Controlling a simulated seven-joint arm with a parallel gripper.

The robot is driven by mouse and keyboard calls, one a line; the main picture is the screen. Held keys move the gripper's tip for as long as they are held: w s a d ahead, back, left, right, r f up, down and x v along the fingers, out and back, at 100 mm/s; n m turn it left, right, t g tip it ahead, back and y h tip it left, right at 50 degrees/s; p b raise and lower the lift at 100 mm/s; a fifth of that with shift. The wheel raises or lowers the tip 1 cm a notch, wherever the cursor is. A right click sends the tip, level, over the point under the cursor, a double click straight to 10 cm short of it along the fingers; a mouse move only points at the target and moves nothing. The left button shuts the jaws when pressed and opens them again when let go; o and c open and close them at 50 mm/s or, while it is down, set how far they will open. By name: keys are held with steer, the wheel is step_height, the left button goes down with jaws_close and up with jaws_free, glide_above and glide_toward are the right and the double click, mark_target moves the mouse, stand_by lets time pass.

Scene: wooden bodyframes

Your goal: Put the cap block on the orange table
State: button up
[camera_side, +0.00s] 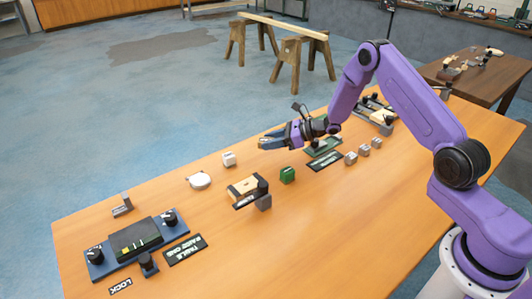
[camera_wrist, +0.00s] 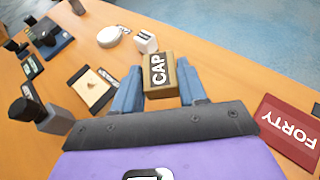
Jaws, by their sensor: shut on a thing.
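The cap block (camera_wrist: 160,76) is a brown block with a black label reading CAP. It sits between the two blue fingers of my gripper (camera_wrist: 158,92) in the wrist view. My gripper (camera_side: 268,141) is shut on it and held above the far side of the orange table (camera_side: 330,215) in the side view. There the fingers seem to hide the block. The table's bare orange top also shows in the wrist view (camera_wrist: 100,20).
A white block (camera_side: 229,159), a round white disc (camera_side: 199,180), a green block (camera_side: 287,175) and a wooden-topped piece (camera_side: 243,187) stand nearby. A blue panel with knobs (camera_side: 135,240) is at left. A red FORTY card (camera_wrist: 292,128) lies right. The table's front middle is clear.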

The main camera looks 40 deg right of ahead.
mark_target(266, 159)
steer(key=w+f, duration=0.2)
steer(key=f, duration=0.1)
steer(key=shift+w+f, duration=0.1)
steer(key=shift+w, duration=0.25)
steer(key=shift+w+f, duration=0.15)
steer(key=shift+f, duration=1.5)
steer(key=shift+a+f, duration=0.1)
steer(key=shift+f, duration=0.05)
steer(key=o, duration=1)
